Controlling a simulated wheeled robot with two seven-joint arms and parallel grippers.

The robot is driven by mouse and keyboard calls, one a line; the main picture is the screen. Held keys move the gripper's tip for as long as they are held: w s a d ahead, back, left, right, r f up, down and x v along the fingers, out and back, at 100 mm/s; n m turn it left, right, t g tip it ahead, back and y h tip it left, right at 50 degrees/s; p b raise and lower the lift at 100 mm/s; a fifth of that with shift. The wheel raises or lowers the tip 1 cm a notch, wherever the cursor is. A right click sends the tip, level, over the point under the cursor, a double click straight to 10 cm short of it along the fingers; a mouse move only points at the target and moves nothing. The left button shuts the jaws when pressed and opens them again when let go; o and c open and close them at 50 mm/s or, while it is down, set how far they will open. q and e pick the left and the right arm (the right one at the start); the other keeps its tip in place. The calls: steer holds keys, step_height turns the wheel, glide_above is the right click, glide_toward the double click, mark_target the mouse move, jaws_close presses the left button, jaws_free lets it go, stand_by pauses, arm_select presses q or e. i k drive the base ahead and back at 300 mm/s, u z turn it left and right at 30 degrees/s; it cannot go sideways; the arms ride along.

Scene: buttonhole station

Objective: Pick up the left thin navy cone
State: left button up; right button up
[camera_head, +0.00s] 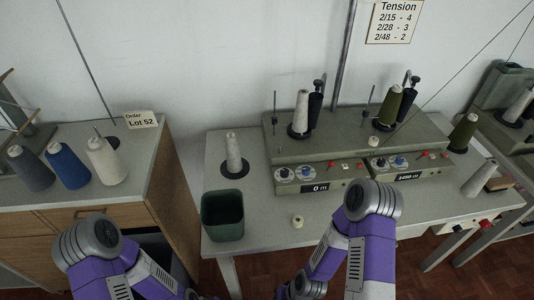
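A thin, very dark cone (315,104) stands on the back of the winding machine, just right of a pale grey cone (301,111). Its colour looks near black or navy. A second thin dark cone (406,88) stands farther right, partly hidden by an olive green cone (388,107). A fuller blue cone (67,166) stands on the left cabinet between a dark grey cone (29,168) and a cream cone (106,161). My purple and grey arms show at the bottom of the view. Neither gripper shows.
The machine (330,150) has two control panels with knobs. A light cone (233,153) stands on a dark disc left of it. A dark green bin (222,215) stands at the table's front left. A small pale spool (297,221) lies near the front edge.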

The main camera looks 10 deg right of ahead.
mark_target(235, 162)
steer(key=z, duration=1.6)
steer(key=k, duration=0.5)
steer(key=u, duration=1)
